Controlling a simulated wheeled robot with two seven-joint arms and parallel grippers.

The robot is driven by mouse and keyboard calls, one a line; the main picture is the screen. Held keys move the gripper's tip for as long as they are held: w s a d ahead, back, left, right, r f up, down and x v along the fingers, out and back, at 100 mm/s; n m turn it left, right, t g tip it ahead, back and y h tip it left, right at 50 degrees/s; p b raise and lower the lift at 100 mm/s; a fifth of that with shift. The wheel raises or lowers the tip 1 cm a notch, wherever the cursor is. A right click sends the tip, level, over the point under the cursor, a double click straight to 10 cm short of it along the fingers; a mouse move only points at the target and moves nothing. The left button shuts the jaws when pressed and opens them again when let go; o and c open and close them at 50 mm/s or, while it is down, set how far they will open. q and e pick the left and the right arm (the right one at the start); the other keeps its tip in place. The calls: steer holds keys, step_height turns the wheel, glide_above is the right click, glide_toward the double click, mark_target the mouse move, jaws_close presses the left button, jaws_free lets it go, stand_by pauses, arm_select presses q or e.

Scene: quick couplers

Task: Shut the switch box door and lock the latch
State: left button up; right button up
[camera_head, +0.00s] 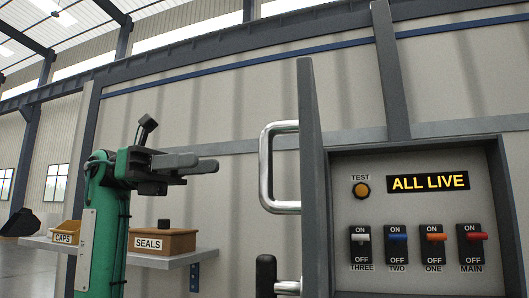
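The switch box (415,215) stands at the right, its front face uncovered. Its grey door (311,165) is open, swung out towards me at the left side and seen nearly edge-on. A chrome bar handle (266,165) is on the door's left-facing side. Below it is a black-gripped latch lever (266,275) with a metal piece, cut off by the bottom edge. My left gripper (207,163) is left of the handle and apart from it, its grey fingers pointing right. The fingers overlap, so their gap is unclear; nothing shows between them. My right gripper is out of view.
The box face has a lit "ALL LIVE" sign (428,182), a test button (361,190) and several switches, all with levers near ON. A shelf (180,261) behind my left arm holds a SEALS box (180,240) and a yellow CAPS bin (66,233).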

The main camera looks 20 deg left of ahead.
mark_target(266, 157)
arm_select(q)
steer(key=shift+s+d+p, duration=0.25)
steer(key=shift+d+p, duration=0.4)
steer(key=shift+d, duration=1.35)
steer(key=shift+s+d+p, duration=0.25)
steer(key=shift+d+p, duration=0.4)
steer(key=shift+d, duration=1.35)
steer(key=shift+s+d+p, duration=0.25)
steer(key=shift+d+p, duration=0.4)
steer(key=shift+d, duration=1.35)
jaws_close()
